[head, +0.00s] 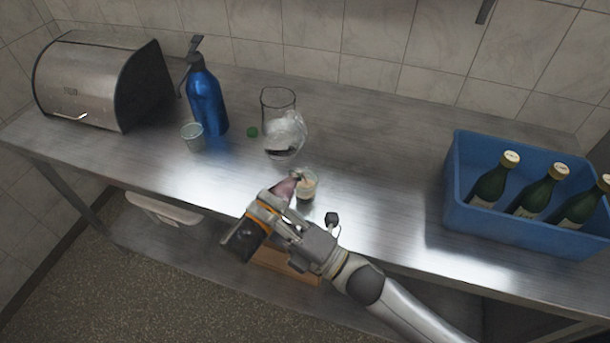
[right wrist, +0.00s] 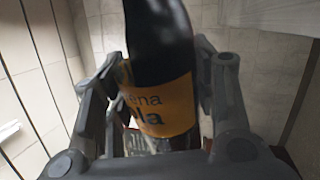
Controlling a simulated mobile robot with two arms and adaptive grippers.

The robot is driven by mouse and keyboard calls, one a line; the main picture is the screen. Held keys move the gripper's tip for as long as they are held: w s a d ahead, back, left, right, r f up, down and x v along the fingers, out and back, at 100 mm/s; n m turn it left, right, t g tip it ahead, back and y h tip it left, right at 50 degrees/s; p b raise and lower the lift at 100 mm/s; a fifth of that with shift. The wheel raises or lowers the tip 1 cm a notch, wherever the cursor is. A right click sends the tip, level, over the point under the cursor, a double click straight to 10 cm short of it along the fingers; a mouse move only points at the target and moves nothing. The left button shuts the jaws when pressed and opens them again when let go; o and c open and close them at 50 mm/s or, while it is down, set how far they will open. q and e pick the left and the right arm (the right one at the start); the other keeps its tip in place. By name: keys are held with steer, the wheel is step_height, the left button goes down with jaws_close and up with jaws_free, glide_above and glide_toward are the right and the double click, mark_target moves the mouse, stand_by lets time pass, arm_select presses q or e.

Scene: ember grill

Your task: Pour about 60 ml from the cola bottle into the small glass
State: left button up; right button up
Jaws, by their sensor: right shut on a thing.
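The cola bottle (head: 241,241) is dark with an orange label. My right gripper (head: 268,213) is shut around it and holds it steeply tilted, base toward the lower left, neck toward the upper right. In the right wrist view the bottle (right wrist: 160,45) sits between both fingers of the gripper (right wrist: 160,110), label facing the camera. The small glass (head: 308,190) stands upright near the counter's front edge. The bottle's mouth is at or over its rim; contact is unclear. Brownish contents show low in the glass; the amount and any stream are hard to tell. My left gripper is out of view.
A glass jug (head: 278,104) with clear lumps stands behind the glass, a green cap (head: 252,132) beside it. Another small cup (head: 193,138), a blue siphon (head: 205,98) and a bread box (head: 90,80) are left. A blue crate (head: 462,190) with bottles is right.

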steer(key=f+n+b, duration=0.2)
steer(key=f+g+b, duration=0.1)
steer(key=shift+s+a+f+n+y+b, duration=0.1)
steer(key=shift+s+f+n+y+b, duration=0.1)
steer(key=shift+s+n+y+b, duration=0.15)
steer(key=shift+w+r+n+g, duration=0.25)
steer(key=shift+r+n+g, duration=0.1)
steer(key=shift+n, duration=0.7)
steer(key=shift+w+r+n, duration=0.15)
steer(key=shift+n, duration=0.45)
steer(key=shift+d+r+n+p, duration=0.2)
steer(key=shift+n+p, duration=0.1)
steer(key=shift+w, duration=0.1)
steer(key=shift+g, duration=0.35)
